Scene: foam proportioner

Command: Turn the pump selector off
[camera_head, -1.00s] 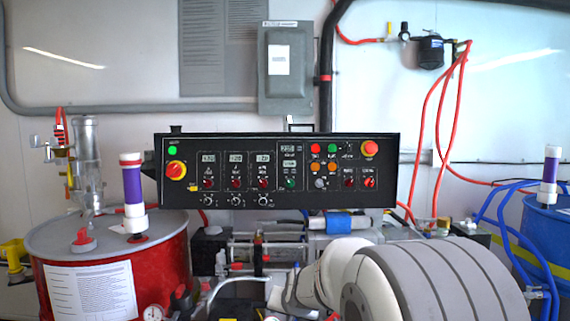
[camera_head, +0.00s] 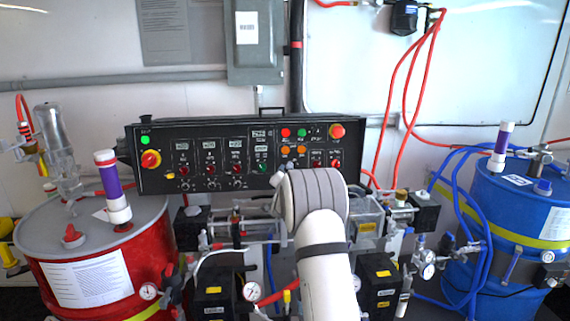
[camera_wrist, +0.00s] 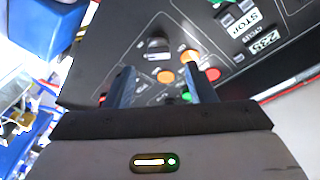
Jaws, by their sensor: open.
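The black control panel (camera_head: 220,150) stands behind the machine, with several knobs, buttons and small displays. In the wrist view the panel (camera_wrist: 105,55) appears tilted and turned around. A grey-black selector knob (camera_wrist: 156,48), likely the pump selector, sits just beyond my fingertips, beside two orange buttons (camera_wrist: 166,76). Its label is too small to read. My gripper (camera_wrist: 157,74) is open and empty, its two dark fingers pointing at the panel. I cannot tell whether they touch it. In the head view my own arm hides the gripper.
A red drum (camera_head: 100,245) stands left and a blue drum (camera_head: 525,225) right, with blue and red hoses near the latter. Pump gear and gauges (camera_head: 251,291) crowd below the panel. A grey box (camera_head: 255,45) hangs above.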

